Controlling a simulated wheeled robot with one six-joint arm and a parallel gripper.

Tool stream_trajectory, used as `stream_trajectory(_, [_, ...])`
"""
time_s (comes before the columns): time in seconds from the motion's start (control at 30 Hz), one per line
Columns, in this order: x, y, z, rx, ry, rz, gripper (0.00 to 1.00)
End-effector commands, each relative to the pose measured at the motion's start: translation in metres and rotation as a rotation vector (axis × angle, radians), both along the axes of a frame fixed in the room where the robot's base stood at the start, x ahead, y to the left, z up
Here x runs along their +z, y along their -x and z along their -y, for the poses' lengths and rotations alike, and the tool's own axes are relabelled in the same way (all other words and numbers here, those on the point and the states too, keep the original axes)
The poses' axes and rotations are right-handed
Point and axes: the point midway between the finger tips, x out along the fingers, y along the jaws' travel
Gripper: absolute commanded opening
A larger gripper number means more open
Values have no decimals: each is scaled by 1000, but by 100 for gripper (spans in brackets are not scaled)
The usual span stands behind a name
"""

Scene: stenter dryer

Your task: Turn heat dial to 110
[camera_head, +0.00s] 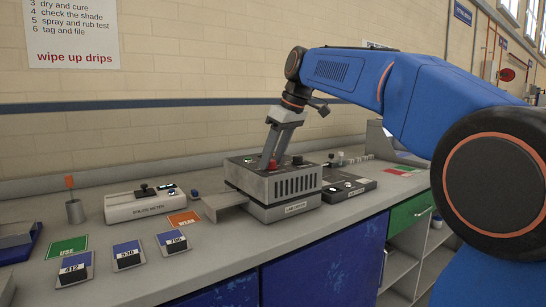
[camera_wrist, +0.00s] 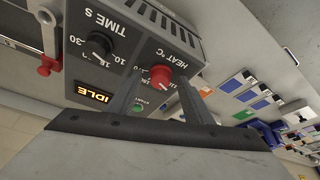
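The heat dial is a red knob (camera_wrist: 160,77) beside the print "HEAT °C" on the grey dryer box (camera_wrist: 190,25). In the head view the box (camera_head: 285,188) stands on the bench, and a bit of the red knob (camera_head: 272,165) shows by the fingertips. My gripper (camera_wrist: 159,80) is open, pointing down at the panel, with one finger on each side of the red knob. A gap seems to show on both sides; contact is unclear. It also shows in the head view (camera_head: 273,160). The dial's scale is partly hidden and its setting is unreadable.
A black "TIME S" dial (camera_wrist: 98,46), an "IDLE" display (camera_wrist: 93,94) and a green button (camera_wrist: 138,106) sit close to the heat dial. A red-knobbed lever (camera_wrist: 43,70) is at the box's side. A white meter (camera_head: 146,205) and sample blocks (camera_head: 75,268) stand left on the bench.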

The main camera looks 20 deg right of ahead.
Motion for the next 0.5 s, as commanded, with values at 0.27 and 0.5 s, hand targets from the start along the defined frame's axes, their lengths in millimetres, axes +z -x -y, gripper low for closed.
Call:
stream_trajectory(0.27, [3,0,0,0,-1,2,46])
stream_trajectory(0.5, [30,8,8,-1,-1,5,46])
